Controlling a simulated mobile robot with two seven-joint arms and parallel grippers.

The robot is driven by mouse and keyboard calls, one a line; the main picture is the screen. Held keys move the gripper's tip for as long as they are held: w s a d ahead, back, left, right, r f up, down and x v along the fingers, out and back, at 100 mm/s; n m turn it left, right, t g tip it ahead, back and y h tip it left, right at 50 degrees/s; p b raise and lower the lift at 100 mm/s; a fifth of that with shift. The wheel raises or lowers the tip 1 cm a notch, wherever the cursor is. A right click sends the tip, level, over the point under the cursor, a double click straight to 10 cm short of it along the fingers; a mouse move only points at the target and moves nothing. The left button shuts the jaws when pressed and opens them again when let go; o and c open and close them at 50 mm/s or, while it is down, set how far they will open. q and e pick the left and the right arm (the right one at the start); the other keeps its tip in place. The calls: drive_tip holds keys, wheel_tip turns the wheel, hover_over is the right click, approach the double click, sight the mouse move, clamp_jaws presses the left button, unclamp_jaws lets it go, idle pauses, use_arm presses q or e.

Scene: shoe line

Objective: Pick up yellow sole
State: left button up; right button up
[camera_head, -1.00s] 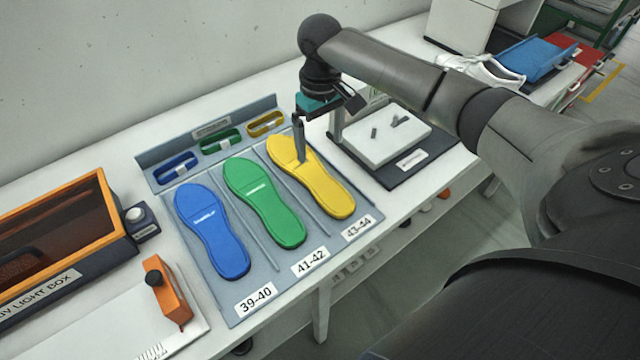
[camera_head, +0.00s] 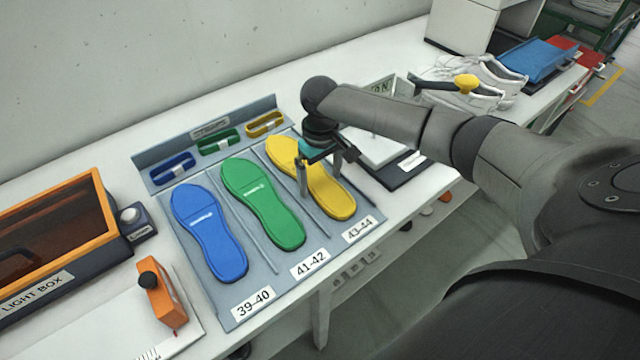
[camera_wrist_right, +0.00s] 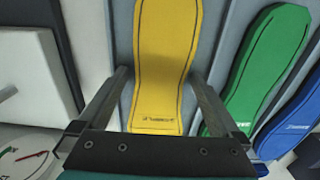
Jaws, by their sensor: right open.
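The yellow sole (camera_head: 328,190) lies flat in the right-hand slot of the grey sole tray (camera_head: 275,303), by the 43-44 label. My right gripper (camera_head: 318,185) is over its middle, jaws open and empty. In the right wrist view, the yellow sole (camera_wrist_right: 165,60) shows between the two open fingers (camera_wrist_right: 160,80), one along each side. I cannot tell how far above the tray the fingertips are. Part of the sole is hidden by the gripper in the head view. My left gripper is out of view.
A green sole (camera_head: 262,203) and a blue sole (camera_head: 210,235) lie in the slots to the left. An orange-framed light box (camera_head: 108,210) stands farther left. White shoes (camera_head: 500,75) and a blue tray (camera_head: 540,60) are at the back right.

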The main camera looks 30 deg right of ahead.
drive_tip(key=shift+c, duration=0.2)
drive_tip(key=c, duration=1.4)
drive_tip(key=shift+r, duration=0.2)
